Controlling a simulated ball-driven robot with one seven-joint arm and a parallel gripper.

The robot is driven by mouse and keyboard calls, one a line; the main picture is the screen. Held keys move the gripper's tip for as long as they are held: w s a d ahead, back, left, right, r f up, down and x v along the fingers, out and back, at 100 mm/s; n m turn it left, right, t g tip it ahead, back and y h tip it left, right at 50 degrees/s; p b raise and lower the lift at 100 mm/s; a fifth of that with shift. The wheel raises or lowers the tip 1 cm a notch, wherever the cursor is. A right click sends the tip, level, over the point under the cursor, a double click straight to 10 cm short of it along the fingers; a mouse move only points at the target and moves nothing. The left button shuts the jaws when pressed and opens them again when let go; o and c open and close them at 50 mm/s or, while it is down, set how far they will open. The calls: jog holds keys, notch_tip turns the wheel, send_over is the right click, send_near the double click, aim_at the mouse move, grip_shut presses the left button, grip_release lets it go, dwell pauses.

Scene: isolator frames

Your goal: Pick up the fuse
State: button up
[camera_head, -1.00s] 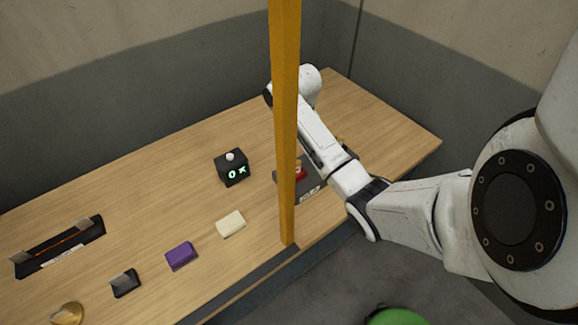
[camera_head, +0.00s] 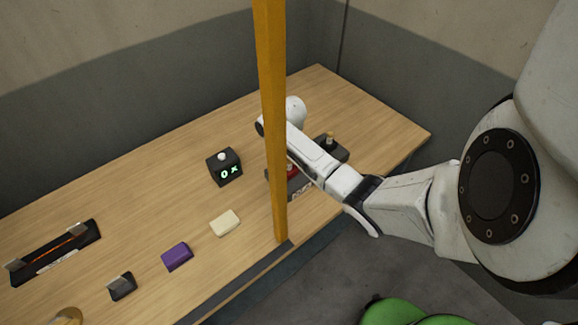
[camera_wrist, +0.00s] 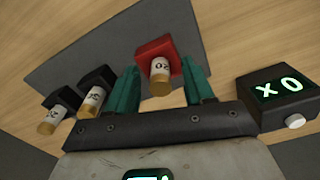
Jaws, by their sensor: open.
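In the wrist view, a cream fuse with a brass end (camera_wrist: 160,78) sits in a red holder (camera_wrist: 154,50). My gripper (camera_wrist: 162,72) has its two green fingers apart, one on either side of this fuse, with gaps visible. Two similar fuses, one nearer (camera_wrist: 94,99) and one at far left (camera_wrist: 50,121), sit in black holders left of the fingers. In the head view the red holder (camera_head: 292,171) shows partly beside the yellow post, and a brass-topped fuse (camera_head: 330,138) stands right of my arm. My fingers are hidden there.
A yellow post (camera_head: 272,120) stands at the table's front edge, before my arm. A black display box (camera_head: 224,167) is left of the holders. Cream (camera_head: 224,223) and purple (camera_head: 177,256) blocks and a black tray (camera_head: 52,252) lie further left. The table's back is clear.

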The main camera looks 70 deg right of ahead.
jog(key=shift+c, duration=0.3)
grip_shut()
jog(key=shift+r, duration=0.1)
